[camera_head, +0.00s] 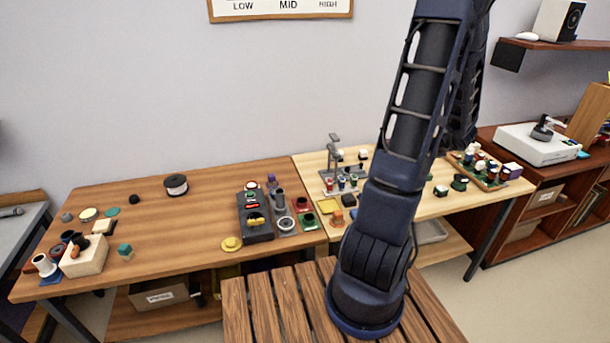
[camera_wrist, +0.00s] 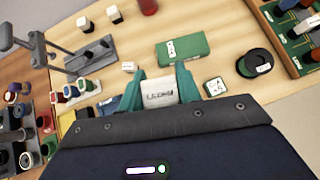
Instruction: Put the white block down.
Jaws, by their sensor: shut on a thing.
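The white block (camera_wrist: 160,91) has dark lettering on its face and sits between the two teal fingers of my gripper (camera_wrist: 161,84) in the wrist view. The fingers are shut on its sides. Below it in the wrist view is the light wooden table (camera_wrist: 220,20); I cannot tell whether the block touches it. In the head view, my arm hides the gripper and the block, while the same light table (camera_head: 312,164) shows on both sides of the arm.
Around the block in the wrist view are a green box (camera_wrist: 182,48), a small white piece (camera_wrist: 128,66), a white-topped green tile (camera_wrist: 215,86) and a black round item (camera_wrist: 254,64). A grey stand (camera_wrist: 45,45) and several coloured cups are at left. Bare wood shows beyond the green box.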

